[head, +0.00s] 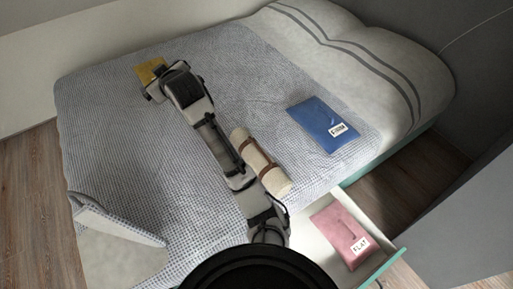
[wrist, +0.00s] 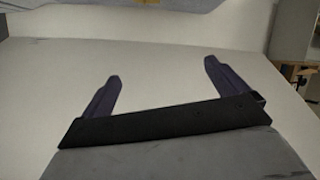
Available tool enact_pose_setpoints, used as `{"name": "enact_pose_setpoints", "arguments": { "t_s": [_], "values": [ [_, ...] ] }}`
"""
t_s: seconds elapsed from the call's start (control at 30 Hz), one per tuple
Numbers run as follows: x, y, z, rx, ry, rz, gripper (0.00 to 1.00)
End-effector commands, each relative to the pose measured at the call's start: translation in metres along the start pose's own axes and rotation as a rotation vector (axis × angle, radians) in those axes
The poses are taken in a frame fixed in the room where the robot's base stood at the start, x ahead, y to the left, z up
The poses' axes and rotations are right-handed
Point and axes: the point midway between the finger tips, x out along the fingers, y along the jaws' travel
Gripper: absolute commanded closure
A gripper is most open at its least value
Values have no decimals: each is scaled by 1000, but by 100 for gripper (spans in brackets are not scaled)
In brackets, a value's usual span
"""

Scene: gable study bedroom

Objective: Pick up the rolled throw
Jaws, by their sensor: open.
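The rolled throw (head: 262,164) is a cream roll with brown straps. It lies on the bed in the head view, close along the right side of my arm, which may hide part of its left side. My gripper (head: 157,86) is far from it, at the upper left over the bed, near a yellow flat item (head: 150,70). In the wrist view my gripper (wrist: 160,72) has its two fingers wide apart with nothing between them. The throw does not show in the wrist view.
The bed (head: 110,130) has a checked cover, folded back at lower left. A blue labelled pouch (head: 322,124) lies right of the throw. An open drawer (head: 384,262) with a pink labelled pouch (head: 340,234) juts out at lower right. Wooden floor (head: 35,190) shows at left.

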Motion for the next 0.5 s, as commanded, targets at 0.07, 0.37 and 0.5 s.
{"name": "enact_pose_setpoints", "arguments": {
  "t_s": [0.07, 0.37, 0.5],
  "values": [
    [4, 45, 80, 47, -243, 10, 2],
    [-68, 118, 278, 243, -885, -89, 2],
    [-91, 125, 308, 289, -994, -125, 2]
  ]
}}
